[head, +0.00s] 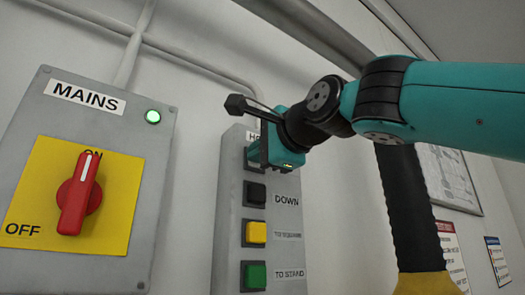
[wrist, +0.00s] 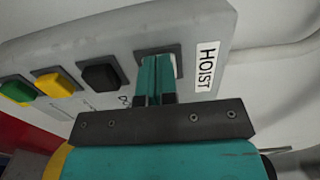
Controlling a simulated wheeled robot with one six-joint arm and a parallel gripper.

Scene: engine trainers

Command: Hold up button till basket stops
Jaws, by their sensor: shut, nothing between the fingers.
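The grey hoist panel (head: 229,215) is on the wall, with a HOIST label (wrist: 207,67) at its top end in the wrist view. My gripper (wrist: 158,62) is shut and empty. Its teal fingertips are over the topmost button's square dark plate (wrist: 178,62), above the DOWN button. The fingers hide that button, so I cannot tell whether it is pressed in. In the head view my gripper (head: 260,156) is at the panel's upper part. The black DOWN button (head: 256,193) is just below and clear of the fingers. No basket is in view.
Below DOWN are a yellow button (head: 256,233) and a green button (head: 255,275). Left is the MAINS box (head: 110,180), its red switch (head: 79,195) upright at ON and its green lamp (head: 153,116) lit.

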